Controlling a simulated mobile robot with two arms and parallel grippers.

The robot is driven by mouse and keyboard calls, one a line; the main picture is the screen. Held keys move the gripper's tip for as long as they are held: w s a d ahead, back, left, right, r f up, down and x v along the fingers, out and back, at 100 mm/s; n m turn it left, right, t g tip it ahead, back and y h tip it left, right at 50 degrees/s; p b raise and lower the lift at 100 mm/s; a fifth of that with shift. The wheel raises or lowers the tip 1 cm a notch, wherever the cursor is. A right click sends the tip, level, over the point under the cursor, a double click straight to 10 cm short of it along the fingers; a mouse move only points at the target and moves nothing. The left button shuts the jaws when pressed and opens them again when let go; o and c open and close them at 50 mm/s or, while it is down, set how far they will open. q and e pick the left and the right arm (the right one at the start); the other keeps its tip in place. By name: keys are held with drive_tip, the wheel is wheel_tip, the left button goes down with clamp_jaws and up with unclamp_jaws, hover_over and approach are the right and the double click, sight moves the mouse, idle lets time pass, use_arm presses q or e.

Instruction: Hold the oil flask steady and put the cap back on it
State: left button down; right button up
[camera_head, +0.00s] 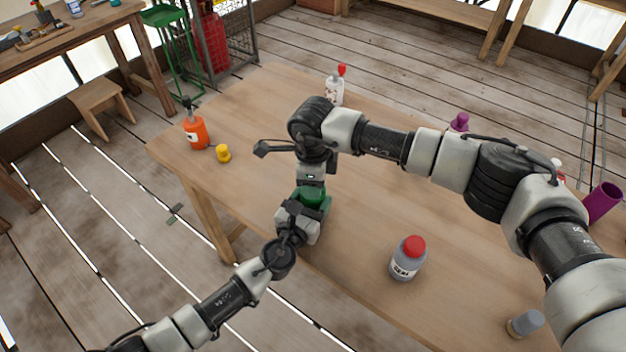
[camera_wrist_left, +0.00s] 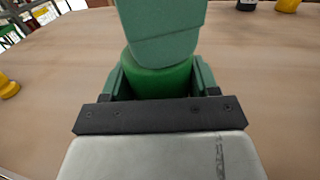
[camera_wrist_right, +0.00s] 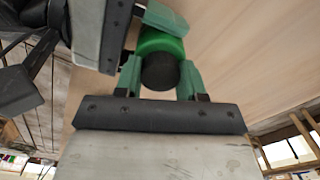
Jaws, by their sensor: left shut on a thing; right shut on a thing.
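The oil flask appears as a green round body (camera_head: 314,196) near the table's front left edge, and it also shows in the left wrist view (camera_wrist_left: 158,78). My left gripper (camera_head: 305,212) is shut around the flask from the front. My right gripper (camera_head: 312,183) reaches down from above and is shut on a black cap (camera_wrist_right: 160,73). In the right wrist view the cap lies roughly in line with the green flask (camera_wrist_right: 160,43). I cannot tell whether they touch. In the left wrist view a green finger of my right gripper (camera_wrist_left: 165,30) hides the flask's top and the cap.
On the wooden table (camera_head: 350,220) stand an orange bottle (camera_head: 196,132), a yellow piece (camera_head: 223,153), a white bottle with a red top (camera_head: 336,90), a grey bottle with a red cap (camera_head: 406,262), a small grey item (camera_head: 525,323) and a purple cup (camera_head: 603,202).

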drive_tip(key=m, duration=0.6)
drive_tip(key=shift+m, duration=0.4)
drive_tip(key=o, duration=1.1)
wheel_tip(320, 180, up, 12)
use_arm(q)
drive_tip(key=shift+c, duration=0.9)
unclamp_jaws()
